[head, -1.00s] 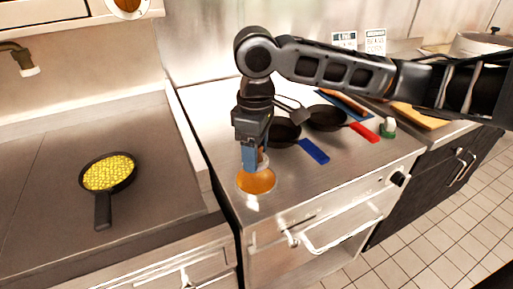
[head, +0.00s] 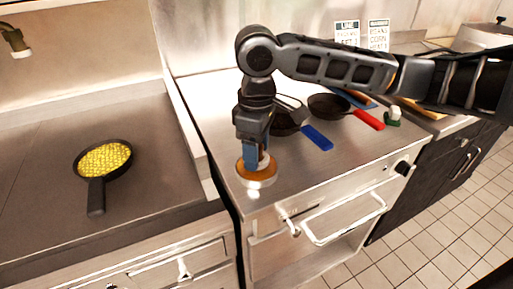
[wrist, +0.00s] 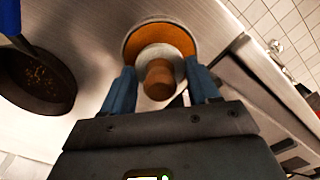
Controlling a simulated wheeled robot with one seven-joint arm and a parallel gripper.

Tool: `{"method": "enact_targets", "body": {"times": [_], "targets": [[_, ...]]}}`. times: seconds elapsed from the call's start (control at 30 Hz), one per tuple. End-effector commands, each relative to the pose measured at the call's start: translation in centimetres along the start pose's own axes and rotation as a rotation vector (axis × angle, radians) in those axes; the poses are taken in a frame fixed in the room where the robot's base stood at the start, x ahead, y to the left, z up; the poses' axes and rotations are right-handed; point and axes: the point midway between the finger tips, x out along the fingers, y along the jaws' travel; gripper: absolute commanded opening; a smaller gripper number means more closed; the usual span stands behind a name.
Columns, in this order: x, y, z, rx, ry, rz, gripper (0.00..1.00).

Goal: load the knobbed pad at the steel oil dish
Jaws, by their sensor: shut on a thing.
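The steel oil dish (head: 258,184) stands at the front left corner of the steel counter, with amber oil in it. It also shows in the wrist view (wrist: 131,44). The knobbed pad has a pale round body (wrist: 152,53) and a brown knob (wrist: 159,80). My gripper (head: 257,166) points down at the dish, its blue fingers shut on the knob. In the wrist view, the fingers (wrist: 160,82) flank the knob, and the pad overlaps the oil. I cannot tell whether the pad touches the oil.
A pan of yellow corn (head: 104,160) sits on the griddle at left. A blue-handled pan (head: 284,128) and a red-handled pan (head: 328,106) lie behind my gripper. The counter front right of the dish is clear.

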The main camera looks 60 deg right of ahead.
Motion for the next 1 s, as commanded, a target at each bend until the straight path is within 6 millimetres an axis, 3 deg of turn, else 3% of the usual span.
{"method": "enact_targets", "body": {"times": [1.0], "targets": [[0.95, 0.02, 0.01, 0.000, 0.000, 0.000, 0.36]]}}
